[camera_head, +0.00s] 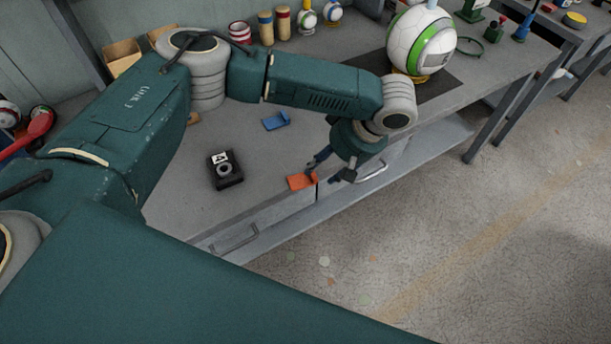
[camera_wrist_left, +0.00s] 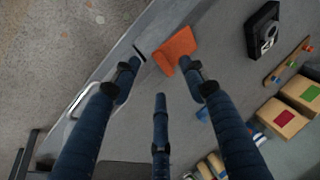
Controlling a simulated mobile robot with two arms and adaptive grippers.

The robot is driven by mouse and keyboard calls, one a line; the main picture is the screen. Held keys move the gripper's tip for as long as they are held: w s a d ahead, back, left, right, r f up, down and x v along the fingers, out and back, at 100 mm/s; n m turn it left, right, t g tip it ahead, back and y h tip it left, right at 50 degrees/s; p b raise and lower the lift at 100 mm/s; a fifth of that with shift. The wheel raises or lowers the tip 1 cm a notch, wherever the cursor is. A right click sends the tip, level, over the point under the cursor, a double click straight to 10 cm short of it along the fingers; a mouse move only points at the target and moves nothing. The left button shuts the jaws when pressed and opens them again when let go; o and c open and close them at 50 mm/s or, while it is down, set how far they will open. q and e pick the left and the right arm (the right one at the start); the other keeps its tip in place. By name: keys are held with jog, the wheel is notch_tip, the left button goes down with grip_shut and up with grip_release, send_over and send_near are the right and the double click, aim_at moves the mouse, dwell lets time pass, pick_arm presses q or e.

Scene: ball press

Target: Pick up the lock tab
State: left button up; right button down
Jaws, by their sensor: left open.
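An orange tab (camera_head: 300,181), a flat plate with a raised end, lies at the front edge of the workbench. It also shows in the left wrist view (camera_wrist_left: 176,50), beyond the fingertips. A similar blue tab (camera_head: 277,120) lies farther back on the bench. The frames do not label either one as the lock tab. My left gripper (camera_head: 331,172) is open and empty, just right of the orange tab. In the left wrist view, its fingers (camera_wrist_left: 160,85) are spread, with the orange tab between and beyond the two upper ones. I cannot tell whether any finger touches it. My right gripper is not visible.
A black camera-like box (camera_head: 225,170) stands left of the tabs. A white and green ball (camera_head: 421,41) sits on a dark mat at the back right. Cylinders (camera_head: 266,28) and small balls line the back. Drawer handles (camera_head: 372,170) jut from the bench front.

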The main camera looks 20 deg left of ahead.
aim_at(316, 174)
pick_arm(q)
jog(key=x, duration=0.3)
jog(key=shift+a+f, duration=0.25)
jog(key=c, duration=1)
jog(key=shift+c, duration=0.2)
